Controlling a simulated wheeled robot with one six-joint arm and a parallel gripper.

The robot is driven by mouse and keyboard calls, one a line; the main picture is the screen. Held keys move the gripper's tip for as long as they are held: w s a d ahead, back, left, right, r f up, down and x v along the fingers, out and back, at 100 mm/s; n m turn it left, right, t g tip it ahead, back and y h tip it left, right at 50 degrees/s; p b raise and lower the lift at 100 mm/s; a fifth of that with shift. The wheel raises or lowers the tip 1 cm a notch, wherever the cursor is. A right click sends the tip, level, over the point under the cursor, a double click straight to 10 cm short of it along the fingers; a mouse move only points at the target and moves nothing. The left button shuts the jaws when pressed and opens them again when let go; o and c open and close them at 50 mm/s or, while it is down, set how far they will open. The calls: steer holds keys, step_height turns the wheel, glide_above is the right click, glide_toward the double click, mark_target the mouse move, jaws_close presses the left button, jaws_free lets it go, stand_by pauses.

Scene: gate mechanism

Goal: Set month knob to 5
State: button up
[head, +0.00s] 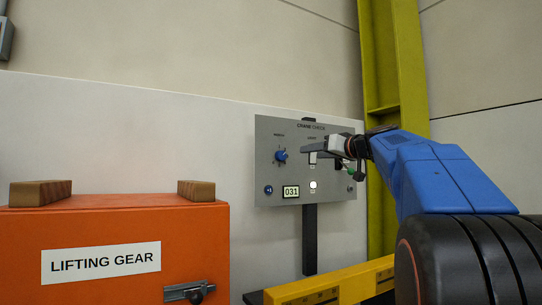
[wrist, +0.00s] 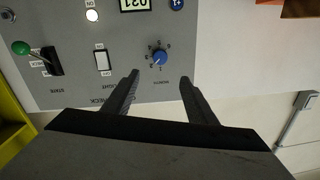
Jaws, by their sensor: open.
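The blue month knob (head: 281,156) is on the left of the grey control panel (head: 262,130), with a dial of small numbers around it. In the wrist view, where the panel appears upside down, the knob (wrist: 159,57) sits ahead of my gripper (wrist: 159,80), roughly centred between the two dark fingers. The fingers are open and empty, and do not touch the knob. In the head view my gripper (head: 306,150) is just right of the knob. Its light pointer mark is too small to read against a number.
A display (head: 291,191) reads 031, beside a blue button (head: 268,190) and a lit white lamp (head: 313,184). A light switch (wrist: 101,60) and green-tipped state lever (wrist: 22,47) are nearby. An orange lifting-gear box (head: 120,222) stands left; a yellow post (head: 378,75) rises behind.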

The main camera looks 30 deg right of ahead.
mark_target(283, 155)
steer(key=w, duration=0.5)
steer(key=w+a, duration=0.1)
steer(key=w, duration=1.1)
steer(key=shift+w+a+r, duration=0.15)
steer(key=shift+a+r, duration=0.05)
steer(key=shift+a, duration=0.15)
steer(key=c, duration=1.1)
